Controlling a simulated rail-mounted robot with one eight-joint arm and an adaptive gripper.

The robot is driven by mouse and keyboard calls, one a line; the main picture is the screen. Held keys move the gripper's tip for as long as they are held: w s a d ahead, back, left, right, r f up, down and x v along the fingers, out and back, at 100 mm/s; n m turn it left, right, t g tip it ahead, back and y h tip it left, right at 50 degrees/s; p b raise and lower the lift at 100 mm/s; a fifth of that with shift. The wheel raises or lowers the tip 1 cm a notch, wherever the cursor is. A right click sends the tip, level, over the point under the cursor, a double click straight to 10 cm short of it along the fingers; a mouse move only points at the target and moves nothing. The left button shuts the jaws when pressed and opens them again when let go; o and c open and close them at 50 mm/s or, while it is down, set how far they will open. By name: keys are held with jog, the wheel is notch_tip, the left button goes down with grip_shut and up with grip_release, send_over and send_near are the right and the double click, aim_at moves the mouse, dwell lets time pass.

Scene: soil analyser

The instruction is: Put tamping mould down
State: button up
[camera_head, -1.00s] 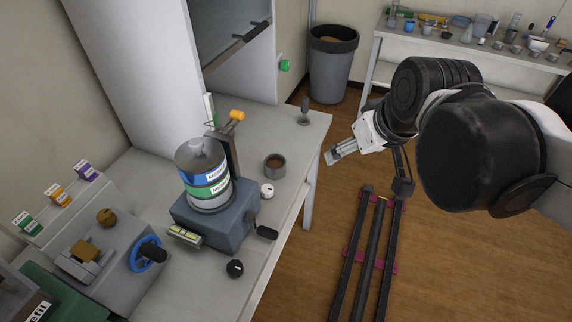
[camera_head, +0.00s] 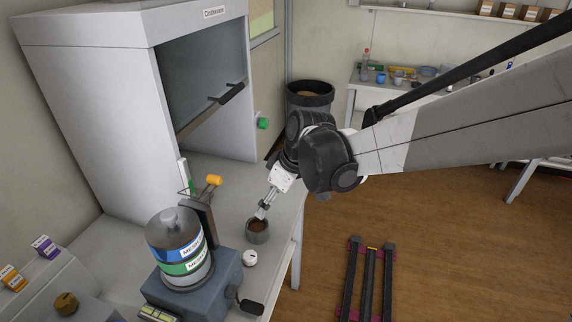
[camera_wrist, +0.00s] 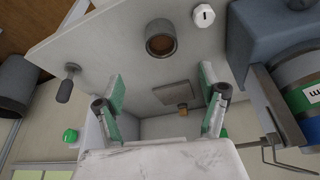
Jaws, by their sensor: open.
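A grey round cup with brown soil in it, apparently the tamping mould (camera_head: 257,237), stands upright on the grey bench (camera_head: 278,221). My gripper (camera_head: 261,213) is above the bench, with its fingertips at or just over the cup's rim; contact cannot be told. In the wrist view the cup (camera_wrist: 161,38) lies beyond the fingertips, not between them. The two green-padded fingers of my gripper (camera_wrist: 162,90) are spread apart with nothing held. A dark-handled tamper (camera_wrist: 66,88) stands on the bench in the wrist view; my arm seems to hide it in the head view.
A white dial (camera_head: 250,258) sits close in front of the cup. The blue-grey machine with a labelled bottle (camera_head: 181,253) stands to the left. A tall white cabinet (camera_head: 105,110) is behind. The bench's right edge is near, with a bin (camera_head: 308,97) beyond it.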

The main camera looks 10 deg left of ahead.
send_over(256, 228)
jog(key=d, duration=0.2)
jog(key=f, duration=0.5)
jog(key=s+f, duration=0.1)
jog(key=f, duration=0.1)
jog(key=shift+d+f, duration=0.2)
jog(key=shift+f, duration=0.15)
jog(key=shift+x, duration=3.05)
jog(key=shift+s+d, duration=0.1)
jog(key=shift+d, duration=0.05)
jog(key=shift+c, duration=0.2)
jog(key=c, duration=1.6)
jog(key=shift+r, duration=0.1)
